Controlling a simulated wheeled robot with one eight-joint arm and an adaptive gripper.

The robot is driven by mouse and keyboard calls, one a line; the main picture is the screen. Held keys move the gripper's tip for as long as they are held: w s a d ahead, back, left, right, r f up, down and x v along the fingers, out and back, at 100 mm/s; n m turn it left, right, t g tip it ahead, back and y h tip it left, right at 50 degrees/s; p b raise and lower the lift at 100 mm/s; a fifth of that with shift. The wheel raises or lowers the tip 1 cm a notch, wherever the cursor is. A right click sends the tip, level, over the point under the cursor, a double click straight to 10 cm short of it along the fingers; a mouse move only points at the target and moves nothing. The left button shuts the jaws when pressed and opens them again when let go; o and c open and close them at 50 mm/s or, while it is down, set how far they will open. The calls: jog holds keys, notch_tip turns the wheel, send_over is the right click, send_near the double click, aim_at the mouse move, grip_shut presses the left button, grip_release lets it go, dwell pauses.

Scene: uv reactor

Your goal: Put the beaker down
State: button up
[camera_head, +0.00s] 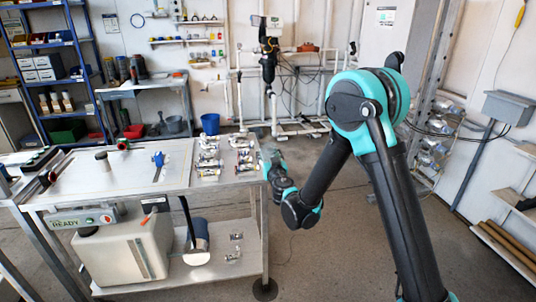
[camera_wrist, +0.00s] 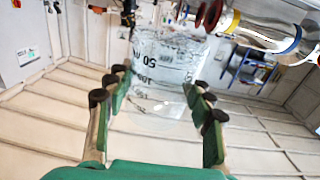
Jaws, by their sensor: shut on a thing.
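In the wrist view, a clear beaker (camera_wrist: 160,70) with dark graduation marks, "50" and "100" readable, sits between the fingers of my gripper (camera_wrist: 158,98). The fingers are shut around its sides, with green pads and black tips. The beaker appears tilted in this view, and its contents cannot be told. In the head view, my arm reaches down to the right edge of the steel table (camera_head: 130,180).
Metal fittings (camera_head: 209,155) lie in rows at the table's right end. A blue clamp-like tool (camera_head: 158,160) stands mid-table, with bare steel around it. A white tank (camera_head: 125,245) is below. Metal pipework (camera_wrist: 255,32) is close in the wrist view.

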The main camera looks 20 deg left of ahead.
jog(key=shift+f, duration=0.4)
jog(key=o, duration=1.2)
jog(key=shift+r, duration=0.15)
